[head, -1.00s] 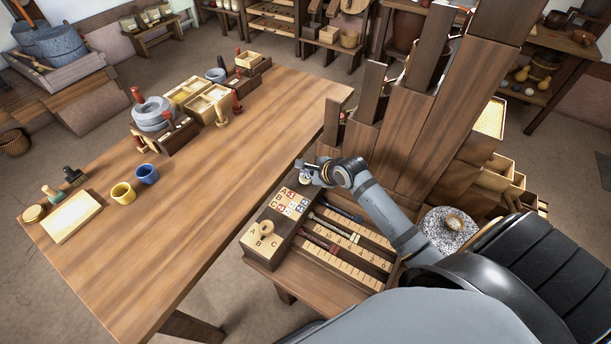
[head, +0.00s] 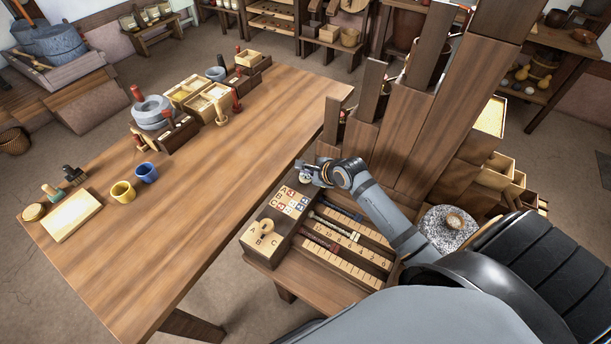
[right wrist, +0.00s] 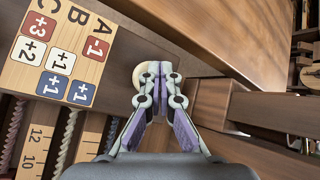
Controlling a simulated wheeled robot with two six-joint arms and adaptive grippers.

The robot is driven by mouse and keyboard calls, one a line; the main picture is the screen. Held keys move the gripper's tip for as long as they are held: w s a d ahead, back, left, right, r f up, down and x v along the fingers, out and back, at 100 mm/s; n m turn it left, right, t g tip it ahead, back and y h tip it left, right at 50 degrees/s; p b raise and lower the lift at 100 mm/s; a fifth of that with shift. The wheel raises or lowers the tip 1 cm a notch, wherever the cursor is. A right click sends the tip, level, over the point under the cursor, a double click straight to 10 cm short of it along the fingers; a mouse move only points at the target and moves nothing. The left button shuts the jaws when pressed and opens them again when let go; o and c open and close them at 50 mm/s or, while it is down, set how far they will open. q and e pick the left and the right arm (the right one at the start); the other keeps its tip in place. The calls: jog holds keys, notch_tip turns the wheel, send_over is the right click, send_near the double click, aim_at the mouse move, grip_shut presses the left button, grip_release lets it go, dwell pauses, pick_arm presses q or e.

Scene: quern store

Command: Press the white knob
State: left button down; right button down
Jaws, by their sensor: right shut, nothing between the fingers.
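The white knob (right wrist: 143,75) is a pale, cream-white round piece on dark wood beside the number board, in the right wrist view. My right gripper (right wrist: 160,97) is shut and empty, with its fingertips overlapping the knob in that view. I cannot tell whether the tips touch it. In the head view my right gripper (head: 303,166) is above the back end of the console (head: 257,262), and the knob shows there only as a small pale spot (head: 306,179), partly hidden by the gripper. My left gripper is out of view.
The board with red, white and blue number tiles (head: 292,201) is next to the knob. Numbered slider scales (head: 345,266) lie to the right, a wooden A-B-C dial (head: 264,228) in front. Tall dark wooden posts (head: 400,140) stand close behind. The long table (head: 200,190) lies left.

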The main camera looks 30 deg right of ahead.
jog(key=shift+f, duration=0.55)
dwell(0.4)
jog(key=shift+r, duration=0.1)
jog(key=shift+r+p, duration=1.2)
jog(key=shift+p, duration=0.5)
notch_tip(320, 180, up, 5)
jog(key=p, duration=0.7)
jog(key=shift+r, duration=0.1)
